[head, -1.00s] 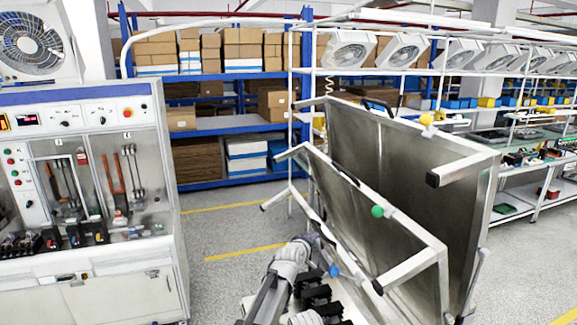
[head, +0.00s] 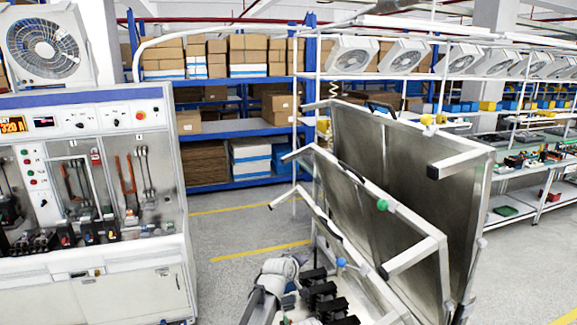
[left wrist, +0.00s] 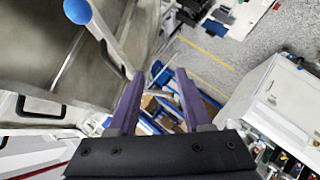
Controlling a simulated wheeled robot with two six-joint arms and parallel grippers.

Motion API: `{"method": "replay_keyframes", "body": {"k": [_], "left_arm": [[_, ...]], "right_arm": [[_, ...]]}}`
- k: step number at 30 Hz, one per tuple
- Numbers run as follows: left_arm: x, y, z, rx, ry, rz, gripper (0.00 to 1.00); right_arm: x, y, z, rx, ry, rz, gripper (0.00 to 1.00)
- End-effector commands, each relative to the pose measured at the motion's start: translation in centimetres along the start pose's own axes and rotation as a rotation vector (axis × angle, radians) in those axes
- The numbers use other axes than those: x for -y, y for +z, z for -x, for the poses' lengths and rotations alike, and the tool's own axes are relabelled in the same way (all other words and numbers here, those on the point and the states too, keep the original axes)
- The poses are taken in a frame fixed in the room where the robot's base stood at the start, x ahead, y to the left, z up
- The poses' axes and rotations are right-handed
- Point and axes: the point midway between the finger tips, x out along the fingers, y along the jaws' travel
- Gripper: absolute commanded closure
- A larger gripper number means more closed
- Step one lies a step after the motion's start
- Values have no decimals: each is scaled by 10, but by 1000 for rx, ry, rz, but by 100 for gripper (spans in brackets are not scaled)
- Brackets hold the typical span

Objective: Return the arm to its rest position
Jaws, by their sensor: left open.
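My left arm (head: 272,285) comes in at the bottom of the head view, with a grey-white joint showing; its gripper cannot be made out there. In the left wrist view my left gripper (left wrist: 160,76) has two purple fingers, apart with nothing between them. Beyond them, blurred shelving and floor show. Steel panels with tubular frames (head: 405,180) stand tilted just right of the arm; a panel also fills the left of the wrist view (left wrist: 40,60). My right gripper is not seen.
A test bench (head: 120,265) with switches and meters stands at the left. Several black blocks (head: 320,290) sit beside my arm. Yellow, green and blue knobs (head: 382,205) are on the steel frames. Shelves with boxes (head: 235,125) stand behind; open grey floor (head: 235,220) lies between.

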Motion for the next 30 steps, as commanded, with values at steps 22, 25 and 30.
{"method": "replay_keyframes", "body": {"k": [22, 25, 30], "left_arm": [[254, 82, 211, 608, -540, -514, 51], [275, 94, 242, 703, -573, -552, 51], [292, 126, 225, 756, -577, -603, 51]], "right_arm": [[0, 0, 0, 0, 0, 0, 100], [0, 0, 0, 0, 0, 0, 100], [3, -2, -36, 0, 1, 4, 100]]}}
